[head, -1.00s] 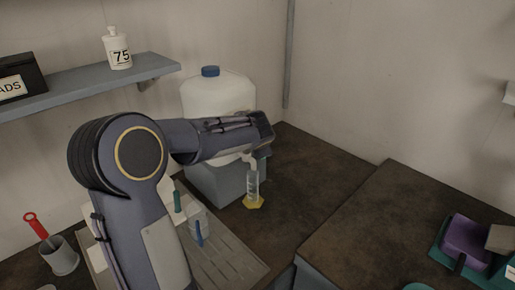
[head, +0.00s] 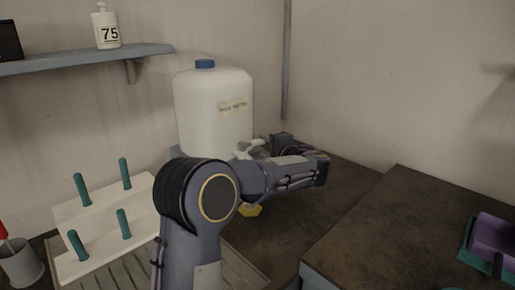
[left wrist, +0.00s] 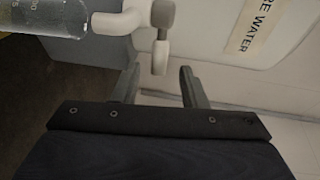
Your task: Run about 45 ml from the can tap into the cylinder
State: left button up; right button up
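The white can (head: 213,115) with a blue cap stands at the back, with its pale tap (head: 250,148) low on its right side. In the left wrist view, the tap's grey and white handle (left wrist: 162,35) is just beyond the fingers. The clear graduated cylinder (left wrist: 40,18) shows at the top left there, by the white spout (left wrist: 115,21); its liquid level cannot be read. In the head view my arm hides most of the cylinder; its yellow foot (head: 250,211) shows. My left gripper (left wrist: 160,80) is open and empty. My right gripper is out of view.
A white rack (head: 68,215) with several green pegs stands left of my arm. A grey cup (head: 22,265) is at the lower left. A shelf (head: 85,58) holds a bottle marked 75 (head: 106,27). A nearer dark counter (head: 400,235) bears a purple item (head: 495,240) at right.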

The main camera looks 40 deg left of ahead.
aim_at(259, 143)
pick_arm(q)
jog(key=x, duration=0.5)
jog(key=shift+w+a+p, duration=0.15)
jog(key=shift+a+p, duration=0.15)
jog(key=shift+a, duration=0.05)
jog(key=shift+f, duration=0.1)
grip_shut()
